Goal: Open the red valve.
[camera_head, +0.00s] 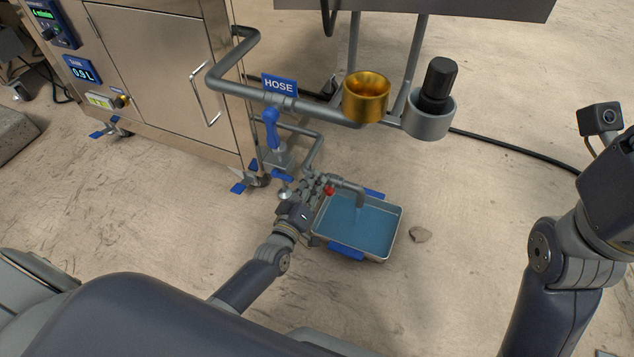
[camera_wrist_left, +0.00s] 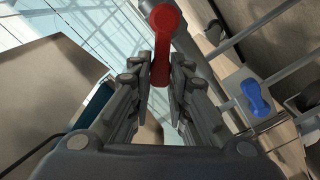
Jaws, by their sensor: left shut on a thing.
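The red valve (camera_head: 328,190) is on the grey pipe (camera_head: 348,186) above a metal tray (camera_head: 401,236). In the left wrist view its red handle (camera_wrist_left: 161,68) runs down between my fingers, with its round end at the top. My left gripper (camera_head: 318,184) is at the valve, shut on the red handle; the left wrist view shows the fingers (camera_wrist_left: 161,84) on either side of it. A pale stream seems to fall from the pipe's bent end into blue water (camera_head: 352,223) in the tray. My right gripper is out of view.
A blue-handled valve (camera_head: 271,128) stands behind, below a HOSE sign (camera_head: 279,84). A steel cabinet (camera_head: 165,70) is at the left. A gold cup (camera_head: 366,97) and a grey holder (camera_head: 428,124) hang on the upper pipe.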

